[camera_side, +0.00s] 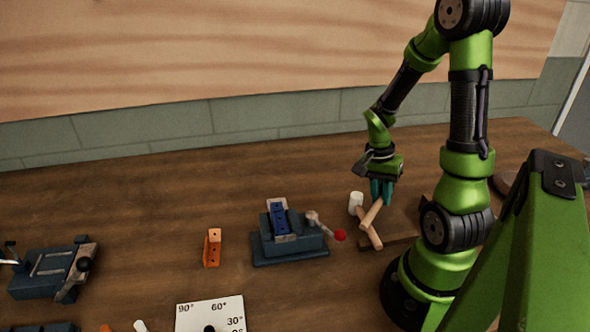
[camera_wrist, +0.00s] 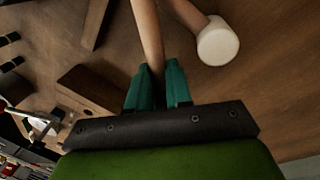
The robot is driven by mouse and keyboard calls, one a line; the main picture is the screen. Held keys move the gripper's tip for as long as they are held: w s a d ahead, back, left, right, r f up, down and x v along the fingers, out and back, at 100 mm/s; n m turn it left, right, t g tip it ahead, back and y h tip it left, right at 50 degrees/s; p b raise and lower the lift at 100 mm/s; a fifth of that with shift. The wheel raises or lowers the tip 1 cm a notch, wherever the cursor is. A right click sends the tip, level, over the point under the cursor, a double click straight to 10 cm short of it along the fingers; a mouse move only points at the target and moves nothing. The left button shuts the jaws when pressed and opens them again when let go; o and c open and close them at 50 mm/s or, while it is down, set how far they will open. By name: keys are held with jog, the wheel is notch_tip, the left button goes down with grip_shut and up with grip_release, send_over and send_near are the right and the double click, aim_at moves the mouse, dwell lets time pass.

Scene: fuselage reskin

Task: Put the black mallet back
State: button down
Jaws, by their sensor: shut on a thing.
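In the wrist view the gripper (camera_wrist: 158,90) pinches this handle (camera_wrist: 150,40), which runs out of the top of the picture. The head of the held tool does not show clearly, so I cannot see its colour. A second mallet with a white head (camera_side: 356,202) and a wooden handle lies beside and partly behind the held handle. Its white head also shows in the wrist view (camera_wrist: 218,42).
A brown wooden block (camera_wrist: 92,88) and a dark bar (camera_wrist: 95,22) are near the gripper. A blue vise (camera_side: 290,243) with a red-knobbed lever stands to the left. An orange bracket (camera_side: 212,248), a white angle plate (camera_side: 210,315) and another vise (camera_side: 52,270) lie farther left.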

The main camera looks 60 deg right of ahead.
jog(key=shift+f, duration=0.15)
jog(key=shift+f, duration=0.1)
jog(key=c, duration=1)
grip_release()
jog(key=shift+c, duration=0.2)
notch_tip(320, 180, up, 12)
jog(key=w, duration=0.2)
jog(key=w+a+r+n+t, duration=0.1)
jog(key=a+r+n+t, duration=0.2)
jog(key=a, duration=0.4)
jog(key=w+a+r+n+t+y, duration=0.1)
jog(key=w+a+r+n+t, duration=0.1)
jog(key=a+n, duration=0.4)
jog(key=w+a+r+n+t+y, duration=0.1)
jog(key=a+r+n+t, duration=0.3)
jog(key=a, duration=0.5)
jog(key=shift+w+n, duration=0.2)
jog(key=shift+n, duration=0.3)
jog(key=shift+r, duration=0.1)
